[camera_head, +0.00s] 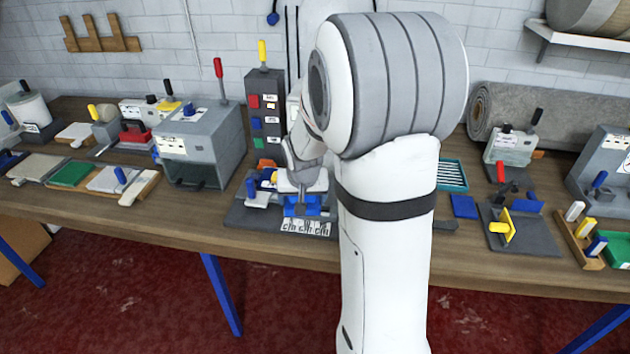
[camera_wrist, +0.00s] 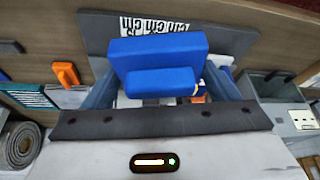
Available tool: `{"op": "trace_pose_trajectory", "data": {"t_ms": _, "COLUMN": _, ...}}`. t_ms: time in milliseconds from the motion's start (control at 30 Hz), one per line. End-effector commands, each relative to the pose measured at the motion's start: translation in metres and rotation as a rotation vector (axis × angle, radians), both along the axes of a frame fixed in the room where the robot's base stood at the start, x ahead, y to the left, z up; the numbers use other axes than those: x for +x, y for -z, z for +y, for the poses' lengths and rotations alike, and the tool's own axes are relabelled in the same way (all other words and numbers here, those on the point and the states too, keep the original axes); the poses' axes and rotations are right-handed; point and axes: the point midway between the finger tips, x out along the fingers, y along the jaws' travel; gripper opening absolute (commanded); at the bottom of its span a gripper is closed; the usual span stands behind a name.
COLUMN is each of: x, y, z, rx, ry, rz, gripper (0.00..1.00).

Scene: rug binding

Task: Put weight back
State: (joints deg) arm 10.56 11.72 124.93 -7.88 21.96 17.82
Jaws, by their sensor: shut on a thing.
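The blue weight (camera_wrist: 157,50) is a block with a smaller raised blue handle (camera_wrist: 160,82) facing my gripper in the wrist view. My gripper (camera_wrist: 158,88) is shut on it, with one finger at each side. In the head view my gripper (camera_head: 303,188) points down over the dark grey board (camera_head: 252,215), and the blue weight (camera_head: 318,208) shows under it, partly hidden by the jaws. A strip with "cm" print (camera_head: 305,227) lies just in front. I cannot tell whether the weight touches the board.
A grey box machine (camera_head: 203,145) with a red lever stands left, a dark switch tower (camera_head: 266,112) behind. Right are a teal-striped tray (camera_head: 452,175), a blue pad (camera_head: 464,206) and a dark fixture (camera_head: 530,235) with a yellow clamp. The bench's front edge is close.

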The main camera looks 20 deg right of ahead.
Motion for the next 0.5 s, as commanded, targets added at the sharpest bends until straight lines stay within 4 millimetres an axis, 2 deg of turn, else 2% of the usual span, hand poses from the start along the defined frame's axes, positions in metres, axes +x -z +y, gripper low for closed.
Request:
{"op": "trace_pose_trajectory", "data": {"t_ms": 133, "x": 0.006, "y": 0.044, "z": 0.029, "rx": 0.005, "ry": -0.107, "rz": 0.003, "gripper": 0.14}}
{"op": "trace_pose_trajectory", "data": {"t_ms": 300, "x": 0.004, "y": 0.104, "z": 0.064, "rx": 0.001, "ry": -0.24, "rz": 0.002, "gripper": 0.14}}
{"op": "trace_pose_trajectory", "data": {"t_ms": 500, "x": -0.005, "y": 0.178, "z": 0.09, "rx": -0.015, "ry": -0.345, "rz": -0.007, "gripper": 0.14}}
